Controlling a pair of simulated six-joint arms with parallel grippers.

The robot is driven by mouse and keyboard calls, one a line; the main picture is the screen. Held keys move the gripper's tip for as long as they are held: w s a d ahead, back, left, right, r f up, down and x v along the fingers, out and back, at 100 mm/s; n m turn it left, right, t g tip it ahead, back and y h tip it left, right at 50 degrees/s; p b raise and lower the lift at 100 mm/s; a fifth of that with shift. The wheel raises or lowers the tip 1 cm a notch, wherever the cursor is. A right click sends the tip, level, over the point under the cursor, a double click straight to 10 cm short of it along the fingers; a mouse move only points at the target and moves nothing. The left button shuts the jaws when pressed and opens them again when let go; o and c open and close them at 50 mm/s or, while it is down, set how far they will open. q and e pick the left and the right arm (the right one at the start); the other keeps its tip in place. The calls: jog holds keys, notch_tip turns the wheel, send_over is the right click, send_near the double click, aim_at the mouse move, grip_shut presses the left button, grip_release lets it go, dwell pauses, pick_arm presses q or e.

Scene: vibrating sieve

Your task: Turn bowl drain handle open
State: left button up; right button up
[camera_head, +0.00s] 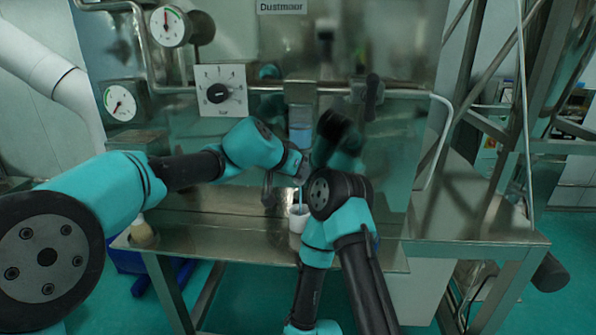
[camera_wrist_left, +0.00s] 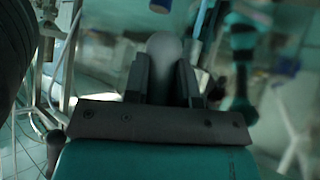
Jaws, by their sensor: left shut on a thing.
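My left gripper (camera_head: 298,168) reaches in from the left to the middle of the steel machine, below a clear section with blue in it (camera_head: 301,134). In the left wrist view its two dark fingers (camera_wrist_left: 164,80) are shut on a grey, rounded piece (camera_wrist_left: 165,50), which appears to be the bowl drain handle. Its turn angle cannot be told. A white cup (camera_head: 297,224) stands on the steel table just below, with a thin blue thing rising from it. My right arm comes up from below beside the cup; its gripper cannot be made out.
A steel table (camera_head: 220,228) runs under the machine. A horizontal pipe (camera_head: 265,88), a black bar knob (camera_head: 218,93) and round gauges (camera_head: 169,25) are on the panel above. My right arm crowds the space right of the cup. The table's left part is mostly clear.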

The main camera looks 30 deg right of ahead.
dwell(0.5)
pick_arm(q)
jog(key=o, duration=0.9)
jog(key=v, duration=1.7)
jog(key=shift+s+r, duration=0.1)
jog(key=shift+r, duration=0.1)
